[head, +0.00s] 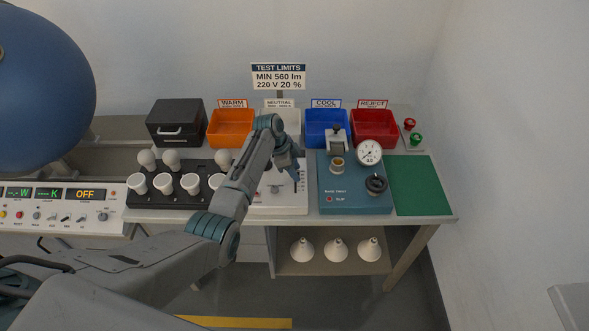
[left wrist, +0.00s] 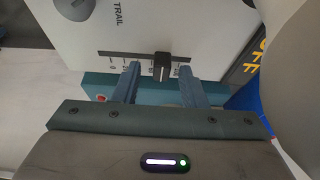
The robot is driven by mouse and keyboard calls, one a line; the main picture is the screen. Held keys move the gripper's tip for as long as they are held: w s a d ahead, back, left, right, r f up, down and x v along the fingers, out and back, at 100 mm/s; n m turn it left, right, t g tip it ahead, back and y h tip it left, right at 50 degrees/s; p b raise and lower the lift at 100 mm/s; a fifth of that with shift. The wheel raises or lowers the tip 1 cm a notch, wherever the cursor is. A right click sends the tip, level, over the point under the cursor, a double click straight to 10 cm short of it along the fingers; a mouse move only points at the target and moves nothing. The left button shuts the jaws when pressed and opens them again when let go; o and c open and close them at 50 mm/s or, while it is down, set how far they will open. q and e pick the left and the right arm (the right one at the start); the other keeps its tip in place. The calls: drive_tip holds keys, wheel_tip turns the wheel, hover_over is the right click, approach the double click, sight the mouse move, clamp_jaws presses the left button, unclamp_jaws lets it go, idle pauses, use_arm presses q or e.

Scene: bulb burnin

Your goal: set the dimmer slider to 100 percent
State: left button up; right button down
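The dimmer slider has a black knob (left wrist: 161,66) on a dark slot in a white panel (left wrist: 210,25). In the left wrist view the knob sits right of the slot's middle; the small scale marks are too blurred to read surely. My left gripper (left wrist: 158,86) is open, with one finger on each side of the knob and a gap to both. In the head view my left gripper (head: 294,174) is over the white panel (head: 285,205) and hides the slider. My right gripper is not in view.
A teal tester (head: 340,200) with a gauge and black knob stands right of the panel. A black holder (head: 165,200) with bulbs and cups is on the left. Orange (head: 232,128), blue (head: 322,128) and red (head: 375,128) bins line the back. A green mat (head: 417,185) lies clear.

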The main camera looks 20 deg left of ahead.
use_arm(q)
drive_tip(key=b+v, duration=0.3)
drive_tip(key=v, duration=0.7)
drive_tip(key=shift+a+r, duration=0.2)
drive_tip(key=shift+r, duration=0.1)
drive_tip(key=shift+s, duration=0.1)
